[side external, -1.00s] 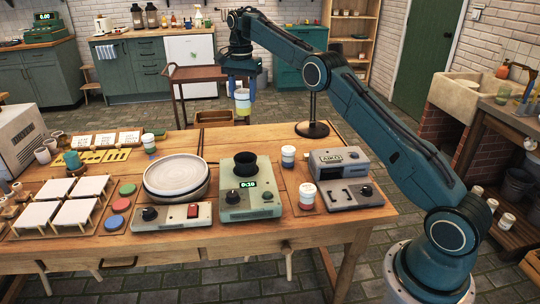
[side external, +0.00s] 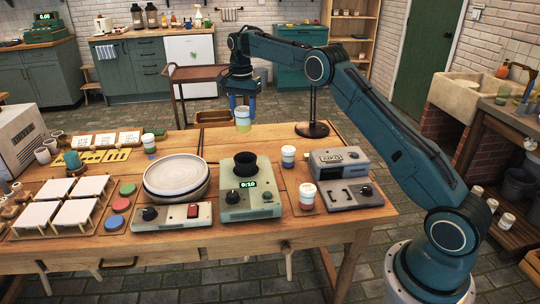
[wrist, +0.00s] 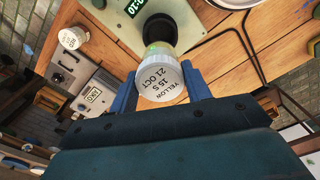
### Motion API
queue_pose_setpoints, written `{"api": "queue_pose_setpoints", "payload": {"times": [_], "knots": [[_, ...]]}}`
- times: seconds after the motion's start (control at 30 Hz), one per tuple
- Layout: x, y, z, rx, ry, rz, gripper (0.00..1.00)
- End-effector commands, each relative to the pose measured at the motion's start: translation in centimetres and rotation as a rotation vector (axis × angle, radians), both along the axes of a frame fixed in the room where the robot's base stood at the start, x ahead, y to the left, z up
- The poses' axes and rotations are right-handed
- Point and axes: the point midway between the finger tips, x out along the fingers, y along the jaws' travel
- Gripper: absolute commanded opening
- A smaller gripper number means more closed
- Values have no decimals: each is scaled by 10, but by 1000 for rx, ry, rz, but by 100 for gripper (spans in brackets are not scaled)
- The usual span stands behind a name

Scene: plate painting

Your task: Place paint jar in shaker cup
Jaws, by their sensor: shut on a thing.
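The paint jar (side external: 243,123) is held in my gripper (side external: 242,104), upright above the table in the side view. In the wrist view its white lid (wrist: 161,86) reads "YELLOW 15 S 21 OCT" and sits between the two blue fingers of my gripper (wrist: 170,85). The black shaker cup (side external: 246,168) stands on the green shaker machine (side external: 250,203), whose display is lit. In the side view the jar is above the cup and behind it. In the wrist view the cup (wrist: 160,32) shows just beyond the jar, partly hidden by it.
A white jar (side external: 288,155) stands right of the shaker, and another jar (side external: 307,194) nearer the front. A grey device (side external: 339,163) is farther right. A round turntable (side external: 176,176) is left of the shaker. A black stand (side external: 312,129) is behind.

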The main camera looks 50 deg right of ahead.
Motion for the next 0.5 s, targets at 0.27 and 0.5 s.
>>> {"api": "queue_pose_setpoints", "payload": {"times": [0.27,0.5], "knots": [[0,0,-53,1,1,-1,23],[0,0,-82,1,0,0,23]]}}
